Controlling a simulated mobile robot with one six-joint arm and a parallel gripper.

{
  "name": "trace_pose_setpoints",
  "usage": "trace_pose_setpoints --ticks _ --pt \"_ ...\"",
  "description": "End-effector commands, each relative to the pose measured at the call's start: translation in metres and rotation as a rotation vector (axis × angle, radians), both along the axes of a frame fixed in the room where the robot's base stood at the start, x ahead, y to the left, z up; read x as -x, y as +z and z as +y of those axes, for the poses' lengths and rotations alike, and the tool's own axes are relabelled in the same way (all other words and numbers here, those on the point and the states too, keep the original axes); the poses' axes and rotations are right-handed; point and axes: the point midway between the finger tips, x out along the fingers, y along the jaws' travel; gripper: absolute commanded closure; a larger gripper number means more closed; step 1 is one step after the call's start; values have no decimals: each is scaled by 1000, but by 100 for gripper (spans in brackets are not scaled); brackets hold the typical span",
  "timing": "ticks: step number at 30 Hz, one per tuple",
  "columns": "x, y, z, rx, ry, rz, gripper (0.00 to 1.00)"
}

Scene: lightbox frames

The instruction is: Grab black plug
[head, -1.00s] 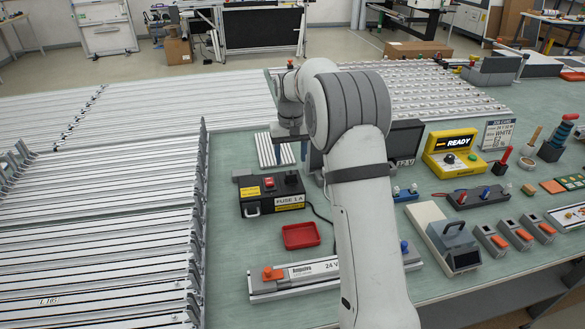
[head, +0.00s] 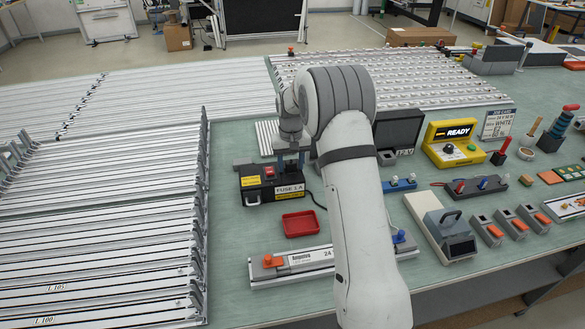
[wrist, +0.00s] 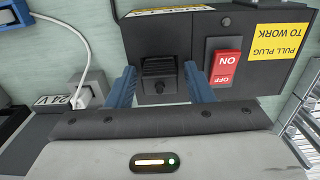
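The black plug (wrist: 160,75) is a small ribbed block on the face of a black box in the wrist view. The box (head: 257,197) shows in the head view with yellow labels and a "FUSE 1A" label; in the wrist view it also carries a red ON/OFF switch (wrist: 225,68). My gripper (wrist: 160,88) is open, with one blue finger on each side of the plug. A gap shows between each finger and the plug. The right finger is close to the switch. In the head view my gripper (head: 290,162) is over the box's top, and the plug is hidden.
An empty red tray (head: 300,224) lies in front of the box. A yellow READY unit (head: 453,145) stands to the right. Slatted racks (head: 110,230) fill the left.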

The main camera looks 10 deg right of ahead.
Motion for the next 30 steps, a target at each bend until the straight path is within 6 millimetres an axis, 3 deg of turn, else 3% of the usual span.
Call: trace_pose_setpoints --ticks 14,23,30 --pt "0 0 -1 0 -1 0 92" --pt "0 6 -1 0 -2 -2 92" --pt "-1 48 -1 0 -2 -5 92"
